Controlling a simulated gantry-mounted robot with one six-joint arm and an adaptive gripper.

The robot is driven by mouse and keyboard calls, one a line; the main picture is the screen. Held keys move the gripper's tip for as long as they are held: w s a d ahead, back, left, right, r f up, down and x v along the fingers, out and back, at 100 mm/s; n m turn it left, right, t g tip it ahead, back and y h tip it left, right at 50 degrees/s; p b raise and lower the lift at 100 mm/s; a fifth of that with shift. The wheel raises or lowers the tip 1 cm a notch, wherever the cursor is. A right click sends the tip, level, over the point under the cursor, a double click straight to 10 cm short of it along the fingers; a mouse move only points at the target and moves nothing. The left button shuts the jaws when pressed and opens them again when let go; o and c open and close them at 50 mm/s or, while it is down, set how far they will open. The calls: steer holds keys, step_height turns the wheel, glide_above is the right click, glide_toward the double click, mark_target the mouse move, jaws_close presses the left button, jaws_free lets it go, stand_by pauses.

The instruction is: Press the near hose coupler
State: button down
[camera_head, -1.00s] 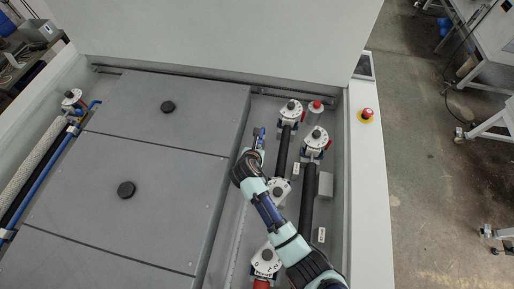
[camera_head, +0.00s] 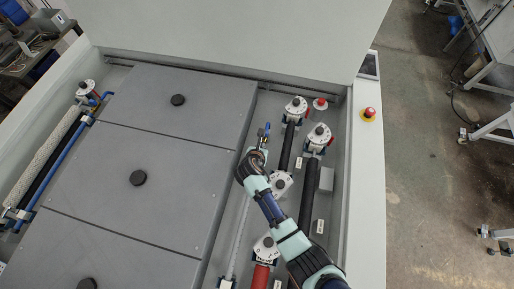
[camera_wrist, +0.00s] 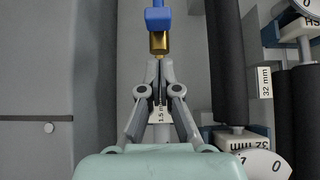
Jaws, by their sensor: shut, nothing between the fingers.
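A hose coupler with a brass body (camera_wrist: 158,43) and a blue part (camera_wrist: 158,18) shows at the top of the wrist view. In the head view its blue end (camera_head: 265,131) sits in the channel right of the grey covers. I cannot tell whether this is the near coupler; no other is clearly visible. My gripper (camera_wrist: 158,68) is shut and empty, its fingertips just below the brass part in the wrist view. Whether they touch it I cannot tell. In the head view my gripper (camera_head: 260,153) is partly hidden by my own wrist.
Dark rollers (camera_head: 308,185) with white end plates (camera_head: 319,138) lie right of my gripper. Flat grey covers (camera_head: 160,150) with black knobs (camera_head: 138,178) lie to its left. A red emergency button (camera_head: 369,113) sits on the right rim.

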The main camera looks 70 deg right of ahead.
steer(key=v, duration=0.9)
steer(key=shift+a+r+p, duration=0.15)
steer(key=shift+r+p, duration=0.15)
steer(key=shift+p, duration=0.05)
